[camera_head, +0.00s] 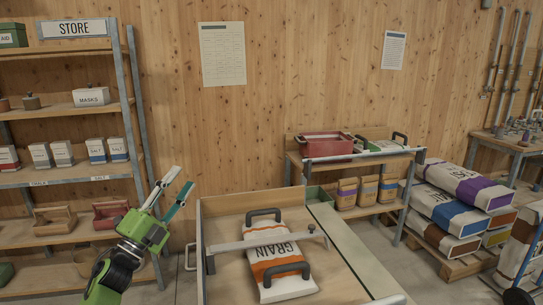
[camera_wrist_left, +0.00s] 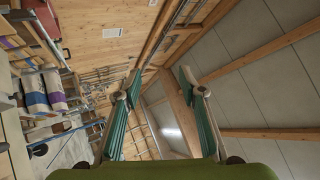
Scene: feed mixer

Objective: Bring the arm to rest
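My left gripper (camera_head: 171,191) is green with grey and teal fingers. In the head view it is raised at the lower left, in front of the store shelf and left of the wooden box. Its fingers are apart with nothing between them. In the left wrist view the two teal fingers (camera_wrist_left: 160,115) stand wide apart, with wall and ceiling behind them. My right gripper shows in neither view.
The store shelf (camera_head: 70,181) stands at left. A bench with a red bin (camera_head: 327,145) and stacked sacks (camera_head: 447,209) are at right.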

